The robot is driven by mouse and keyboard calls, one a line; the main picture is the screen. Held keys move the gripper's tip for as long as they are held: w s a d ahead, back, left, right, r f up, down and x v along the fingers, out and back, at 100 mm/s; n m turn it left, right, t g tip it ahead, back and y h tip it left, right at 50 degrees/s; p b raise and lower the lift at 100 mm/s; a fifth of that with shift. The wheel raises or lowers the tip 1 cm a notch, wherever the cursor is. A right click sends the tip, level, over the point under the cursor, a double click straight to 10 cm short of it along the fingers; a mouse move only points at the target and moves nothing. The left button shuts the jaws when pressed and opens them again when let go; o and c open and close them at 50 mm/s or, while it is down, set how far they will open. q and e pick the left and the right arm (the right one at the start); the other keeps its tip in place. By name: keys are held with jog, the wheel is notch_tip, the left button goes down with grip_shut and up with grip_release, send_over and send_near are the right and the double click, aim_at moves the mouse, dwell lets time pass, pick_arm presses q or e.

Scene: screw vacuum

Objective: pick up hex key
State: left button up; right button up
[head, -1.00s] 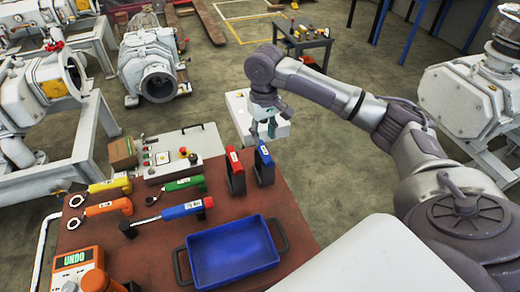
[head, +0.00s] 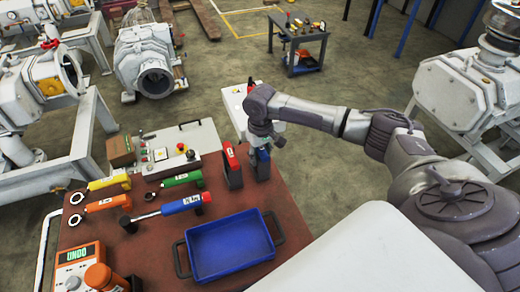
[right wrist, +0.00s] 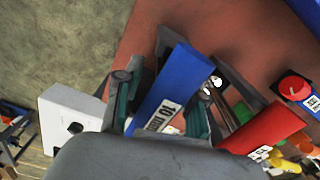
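A blue hex key holder (head: 263,171) stands upright at the far right edge of the red-brown table (head: 285,222), next to a red one (head: 231,166). My right gripper (head: 262,151) is right above the blue one. In the right wrist view, the blue handle (right wrist: 168,88) with a "10 mm" label lies between its two teal-padded fingers (right wrist: 160,108). The gripper looks open, with a finger on each side of the handle; contact is not clear. The red handle (right wrist: 265,128) is just beside the right finger. My left gripper is out of view.
A blue tray (head: 188,258) lies at the front of the table. Blue (head: 180,204), green (head: 181,179), orange (head: 108,204) and yellow (head: 109,183) tools lie to the left. A control box (head: 170,165) stands behind; a white box (head: 237,110) stands beyond the table.

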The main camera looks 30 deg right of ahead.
jog(key=c, duration=0.3)
grip_shut()
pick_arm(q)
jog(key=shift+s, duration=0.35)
pick_arm(e)
jog(key=shift+r, duration=0.1)
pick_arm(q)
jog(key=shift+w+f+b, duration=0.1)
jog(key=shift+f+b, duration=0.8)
pick_arm(e)
notch_tip(320, 180, up, 10)
